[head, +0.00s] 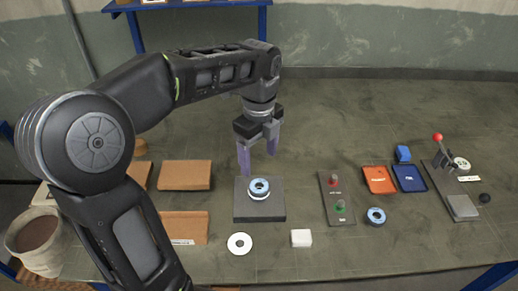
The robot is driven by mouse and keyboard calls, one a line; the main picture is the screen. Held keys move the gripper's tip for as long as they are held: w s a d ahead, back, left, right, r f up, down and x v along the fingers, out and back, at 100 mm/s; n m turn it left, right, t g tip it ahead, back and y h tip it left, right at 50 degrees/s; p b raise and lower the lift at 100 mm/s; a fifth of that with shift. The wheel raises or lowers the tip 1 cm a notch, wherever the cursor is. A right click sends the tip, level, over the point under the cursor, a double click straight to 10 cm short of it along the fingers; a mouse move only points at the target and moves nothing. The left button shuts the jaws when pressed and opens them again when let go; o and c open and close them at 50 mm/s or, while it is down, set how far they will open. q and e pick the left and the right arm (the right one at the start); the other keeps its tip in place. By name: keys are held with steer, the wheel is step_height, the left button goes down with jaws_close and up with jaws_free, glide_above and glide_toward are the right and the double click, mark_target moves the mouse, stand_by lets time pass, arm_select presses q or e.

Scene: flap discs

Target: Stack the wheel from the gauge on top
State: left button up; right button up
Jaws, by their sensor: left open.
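A small stack of flap discs (259,190), blue and white on top, sits on a dark square plate (247,211) at mid-table. My left gripper (258,160) is open and empty, fingers pointing down, above and behind that stack in the picture. A lever device (449,178) with a red ball knob, perhaps the gauge, stands at the right; a pale round disc (461,164) is at its far end. Another blue-rimmed disc (376,216) lies right of the button panel, and a white disc (239,243) lies in front of the plate. My right gripper is out of view.
A panel with red and green buttons (335,207) stands right of the plate. Orange (379,181) and blue (409,180) trays lie farther right. A white block (301,238) is in front. Cardboard boxes (185,175) and a bucket (36,240) are at left.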

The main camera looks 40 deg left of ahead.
arm_select(q)
step_height(320, 180, up, 2)
steer(key=shift+r, duration=0.2)
stand_by(0.8)
